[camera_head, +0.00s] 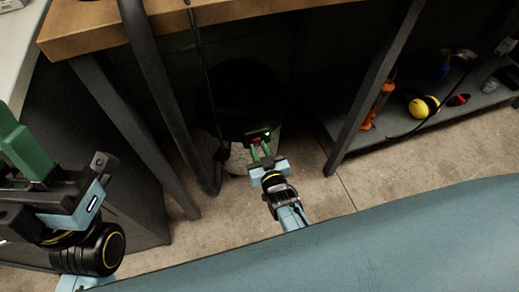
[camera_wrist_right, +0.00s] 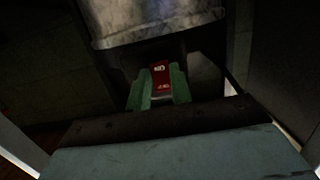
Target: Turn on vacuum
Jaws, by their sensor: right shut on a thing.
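The vacuum (camera_head: 238,92) stands on the floor under the wooden workbench, with a dark upper part and a grey metallic lower part. Its red switch (camera_head: 257,139) is on the front, with a small bright green spot beside it. My right gripper (camera_head: 262,150) reaches the switch, its green fingers closed around it. In the right wrist view the red switch (camera_wrist_right: 160,76) shows between the two green fingers, below the metallic drum (camera_wrist_right: 155,20). My left gripper (camera_head: 25,150) is at the left edge, away from the vacuum; its jaw opening cannot be made out.
A black hose (camera_head: 165,100) hangs from the bench (camera_head: 220,10) beside the vacuum. Slanted dark bench legs stand on both sides. A lower shelf (camera_head: 400,122) at right holds yellow ear muffs (camera_head: 422,107) and an orange tool (camera_head: 377,105). Concrete floor is clear in front.

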